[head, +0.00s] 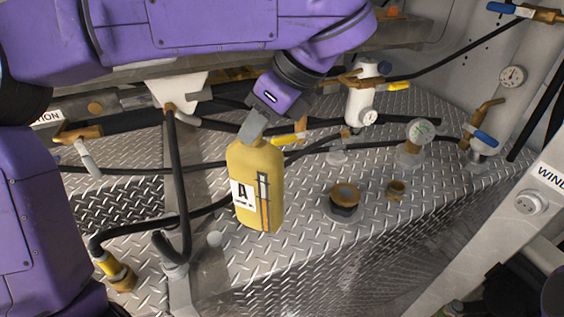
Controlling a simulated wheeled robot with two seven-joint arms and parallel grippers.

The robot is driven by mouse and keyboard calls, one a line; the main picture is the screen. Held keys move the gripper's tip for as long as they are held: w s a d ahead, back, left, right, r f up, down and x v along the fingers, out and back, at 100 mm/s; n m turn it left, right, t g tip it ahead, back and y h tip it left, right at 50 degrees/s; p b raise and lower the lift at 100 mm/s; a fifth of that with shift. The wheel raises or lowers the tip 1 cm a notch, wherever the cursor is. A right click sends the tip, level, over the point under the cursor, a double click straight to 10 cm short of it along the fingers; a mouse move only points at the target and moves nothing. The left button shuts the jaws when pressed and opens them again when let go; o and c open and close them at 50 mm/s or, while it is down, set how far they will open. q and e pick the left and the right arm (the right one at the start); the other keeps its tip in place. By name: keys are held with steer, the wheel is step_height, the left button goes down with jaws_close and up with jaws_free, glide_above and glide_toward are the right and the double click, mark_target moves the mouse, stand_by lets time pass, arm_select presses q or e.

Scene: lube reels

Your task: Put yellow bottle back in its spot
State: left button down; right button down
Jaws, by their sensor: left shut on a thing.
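The yellow bottle (262,190) is near the middle of the head view, with a white label marked "A" and a dark level strip on its side. It hangs almost upright, slightly tilted. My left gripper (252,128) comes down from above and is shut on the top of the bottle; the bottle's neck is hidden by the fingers. The bottle appears above the metal diamond-plate deck (300,235); I cannot tell whether its base touches it. My right gripper is not in view.
Black hoses (186,215) run across the deck. A brass-capped fitting (344,197), a gauge (419,131) and a blue-handled valve (484,142) stand to the right. A white filter (364,92) stands behind. A white frame labelled "WIND" (500,225) slants at the right.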

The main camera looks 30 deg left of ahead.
arm_select(q)
steer(key=w+d+f+p, duration=0.1)
steer(key=w+f, duration=0.3)
steer(key=f, duration=0.5)
steer(key=shift+w+d+p, duration=0.35)
steer(key=shift+d, duration=0.05)
steer(key=shift+d+f, duration=0.1)
steer(key=c, duration=0.8)
jaws_free()
steer(key=shift+c, duration=0.2)
